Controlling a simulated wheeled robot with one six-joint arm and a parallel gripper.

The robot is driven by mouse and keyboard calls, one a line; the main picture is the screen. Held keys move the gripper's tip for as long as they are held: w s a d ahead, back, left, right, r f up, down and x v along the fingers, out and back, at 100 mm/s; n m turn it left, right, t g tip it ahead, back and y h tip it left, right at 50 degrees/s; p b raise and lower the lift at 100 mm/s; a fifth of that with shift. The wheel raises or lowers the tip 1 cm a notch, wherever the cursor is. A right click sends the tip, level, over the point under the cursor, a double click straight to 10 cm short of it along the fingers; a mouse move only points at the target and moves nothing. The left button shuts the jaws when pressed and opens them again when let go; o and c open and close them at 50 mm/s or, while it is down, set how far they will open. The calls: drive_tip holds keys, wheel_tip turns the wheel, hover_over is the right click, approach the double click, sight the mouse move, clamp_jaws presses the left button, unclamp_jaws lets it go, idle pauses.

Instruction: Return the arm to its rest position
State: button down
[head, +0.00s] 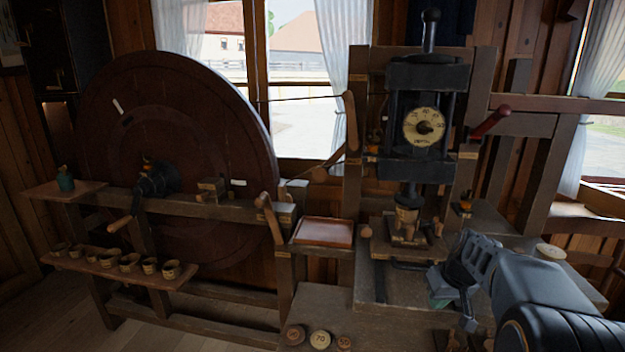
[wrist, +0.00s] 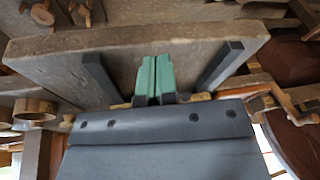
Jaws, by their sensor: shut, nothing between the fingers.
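My gripper (head: 440,297) is at the lower right in the head view, at the end of my grey arm, which reaches in from the lower right corner. It is beside the press bench, in front of and below the press. In the wrist view, the two green fingers of my gripper (wrist: 155,77) lie side by side, shut with nothing between them. A grey-brown slab fills the view behind the fingers; whether they touch it I cannot tell.
The press (head: 420,125) with its dial stands behind my gripper. A large wooden wheel (head: 210,110) is at left, with a shelf of small cups (head: 130,262) before it. A reddish tray (head: 323,232) and several round discs (head: 320,339) are left of my gripper. A pale disc (head: 550,251) lies right.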

drive_tip(key=s+a+r+p, duration=0.1)
drive_tip(key=s+a+r, duration=0.1)
drive_tip(key=s+a, duration=0.4)
drive_tip(key=s+a+r+h+p, duration=0.1)
drive_tip(key=s+a+r+p, duration=0.1)
drive_tip(key=s+a, duration=0.5)
drive_tip(key=s, duration=0.4)
drive_tip(key=shift+s+a+t+h, duration=0.2)
drive_tip(key=shift+s+t+h, duration=0.1)
drive_tip(key=shift+s, duration=0.1)
idle(0.9)
